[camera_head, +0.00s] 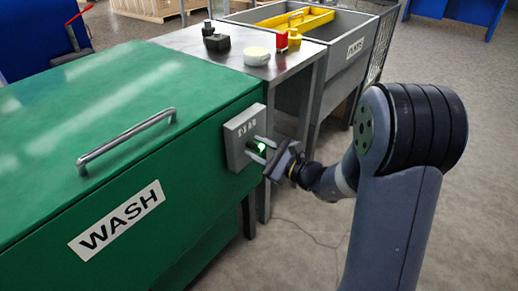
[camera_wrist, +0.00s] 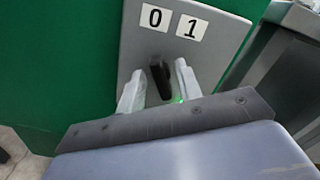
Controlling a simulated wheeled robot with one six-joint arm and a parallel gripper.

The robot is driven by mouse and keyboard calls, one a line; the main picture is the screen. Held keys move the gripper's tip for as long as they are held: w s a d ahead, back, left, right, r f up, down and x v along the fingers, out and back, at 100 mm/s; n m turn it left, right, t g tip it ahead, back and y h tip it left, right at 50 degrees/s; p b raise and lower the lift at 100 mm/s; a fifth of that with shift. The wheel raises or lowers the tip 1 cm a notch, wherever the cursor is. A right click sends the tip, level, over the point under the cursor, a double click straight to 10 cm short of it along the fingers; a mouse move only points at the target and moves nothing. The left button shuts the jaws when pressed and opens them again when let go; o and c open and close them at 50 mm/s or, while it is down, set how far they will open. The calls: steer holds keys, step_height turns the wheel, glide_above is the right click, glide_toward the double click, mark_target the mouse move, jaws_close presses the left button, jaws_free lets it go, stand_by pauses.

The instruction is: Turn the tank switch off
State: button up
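The green tank marked WASH (camera_head: 110,180) has a grey switch box (camera_head: 236,150) on its side. In the wrist view the box (camera_wrist: 135,58) carries the labels 0 and 1 (camera_wrist: 172,22). A dark switch knob (camera_wrist: 160,80) stands below the labels, with its upper end nearer the 0 label. A green light (camera_wrist: 180,99) glows beside it. My gripper (camera_wrist: 159,72) is open, with one finger on each side of the knob and narrow gaps showing. In the head view my gripper (camera_head: 255,155) is at the box, and its fingers partly hide the knob.
A metal table (camera_head: 190,42) beside the tank holds a dark block (camera_head: 216,42), a white round item (camera_head: 257,56) and a red item (camera_head: 282,41). A grey basin (camera_head: 340,35) with a yellow tray stands beyond. The floor (camera_head: 300,240) by the tank is clear.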

steer(key=p+v, duration=0.2)
steer(key=v, duration=0.9)
steer(key=shift+a, duration=0.1)
steer(key=b+x, duration=0.2)
steer(key=x, duration=0.8)
steer(key=shift+w+a+f, duration=0.1)
steer(key=shift+w+a, duration=0.1)
steer(key=shift+a, duration=0.05)
steer(key=shift+w+a+r+p, duration=0.15)
steer(key=shift+r+p, duration=0.1)
steer(key=shift+p, duration=0.15)
steer(key=shift+f+m+p, duration=0.1)
steer(key=shift+m+p, duration=0.25)
steer(key=shift+m, duration=0.05)
steer(key=shift+f+b, duration=0.15)
steer(key=shift+b, duration=0.15)
